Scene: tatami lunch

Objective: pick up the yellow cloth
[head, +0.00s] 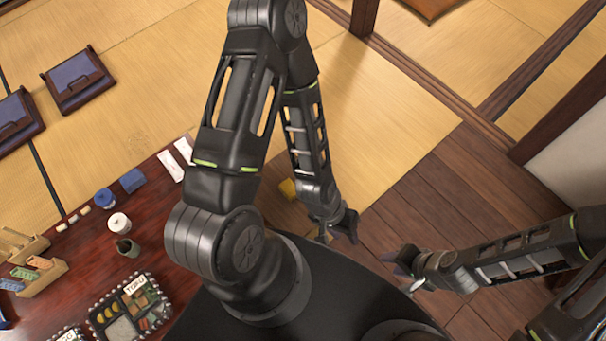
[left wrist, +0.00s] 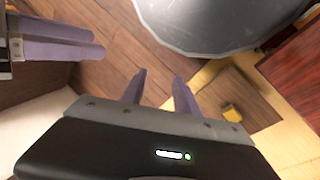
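The yellow cloth (head: 288,189) is a small, bright yellow piece low on the floor, partly hidden behind my left arm in the head view. In the left wrist view the cloth (left wrist: 232,112) lies right of my fingers on a darker brown patch, well apart from them. My left gripper (head: 337,231) is empty with its fingers apart; the gap between them also shows in the left wrist view (left wrist: 158,90). My right gripper (head: 404,272) is at the right, its fingers apparently apart and empty. Its purple fingers also enter the left wrist view (left wrist: 62,40) from the left.
A dark red table (head: 88,245) at the left holds a blue jar (head: 105,198), a white jar (head: 119,222), a tofu tray (head: 132,307) and wooden holders. Floor cushions (head: 78,79) lie beyond it. Tatami (head: 390,110) and dark floorboards (head: 440,200) are mostly clear.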

